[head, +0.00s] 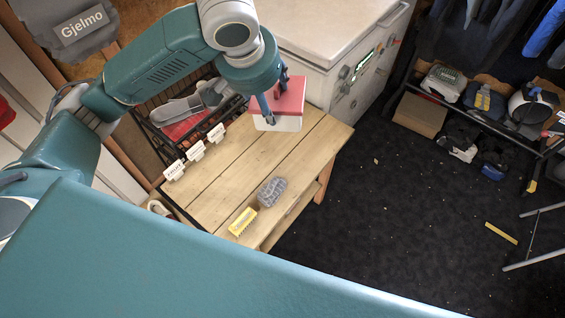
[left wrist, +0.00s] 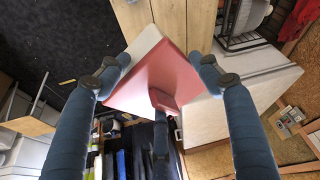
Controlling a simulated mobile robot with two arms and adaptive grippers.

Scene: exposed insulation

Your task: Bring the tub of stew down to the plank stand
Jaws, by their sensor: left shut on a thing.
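The tub of stew (head: 286,98) has a red lid and a white body. My left gripper (head: 274,100) is shut on it, with its fingers around the tub. In the left wrist view the tub (left wrist: 180,78) sits tilted in the picture between the fingers (left wrist: 155,85). The plank stand (head: 225,172) is a low table of light wooden planks. The tub is over its far right end, beside the white chest; I cannot tell how large the gap below it is. The stand also shows in the left wrist view (left wrist: 172,18). My right gripper is not in view.
A yellow item (head: 242,221) and a grey lumpy pack (head: 271,191) lie at the stand's near end. A dark rack with white tags (head: 196,150) runs along its left edge. A white chest (head: 330,40) stands behind. The stand's middle planks are bare.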

